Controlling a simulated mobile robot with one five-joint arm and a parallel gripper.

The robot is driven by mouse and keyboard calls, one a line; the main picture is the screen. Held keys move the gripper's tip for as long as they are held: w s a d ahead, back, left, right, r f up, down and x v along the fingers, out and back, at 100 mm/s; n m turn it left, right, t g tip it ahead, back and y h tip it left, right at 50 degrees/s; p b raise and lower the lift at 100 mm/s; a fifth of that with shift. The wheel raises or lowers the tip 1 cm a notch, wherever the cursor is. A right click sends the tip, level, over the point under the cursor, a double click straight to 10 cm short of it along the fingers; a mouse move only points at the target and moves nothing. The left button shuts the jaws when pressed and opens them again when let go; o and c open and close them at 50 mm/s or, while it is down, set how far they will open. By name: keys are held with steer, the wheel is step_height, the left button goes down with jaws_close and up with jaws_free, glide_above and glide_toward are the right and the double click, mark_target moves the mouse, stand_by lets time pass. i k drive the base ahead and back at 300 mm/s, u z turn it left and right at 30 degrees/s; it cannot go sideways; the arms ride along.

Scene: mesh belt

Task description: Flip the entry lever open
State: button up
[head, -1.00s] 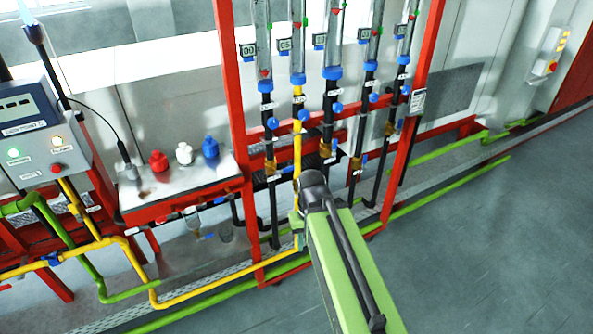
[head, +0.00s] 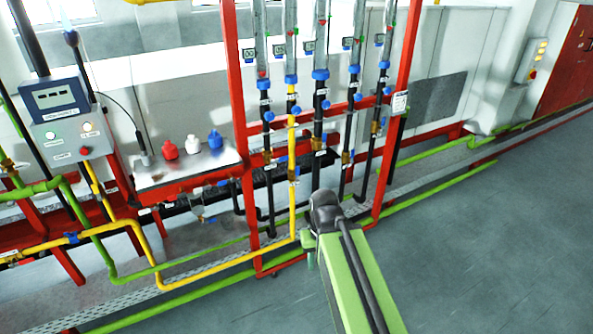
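I cannot tell which part is the entry lever. Several small blue valve handles sit on the vertical pipes of a red rack, one of them a blue handle (head: 298,110) beside the yellow pipe (head: 292,205). Another blue valve (head: 72,238) sits on the low yellow pipe at the left. My green arm reaches up from the bottom edge to a dark joint in front of the rack's foot. A small green part of my gripper (head: 310,260) shows below that joint. The rest is hidden behind my arm, so its opening and any contact are not visible.
A grey control box (head: 72,140) with lit lamps stands at the left. A steel-topped bench (head: 150,178) holds red, white and blue bottles. Green and yellow pipes run low along the floor. The grey floor (head: 490,260) at the right is clear.

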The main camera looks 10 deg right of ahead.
mark_target(283, 158)
steer(key=u, duration=0.2)
steer(key=i, duration=0.7)
steer(key=u, duration=1.8)
steer(key=k, duration=0.95)
steer(key=z, duration=0.25)
steer(key=i, duration=1)
steer(key=u, duration=0.1)
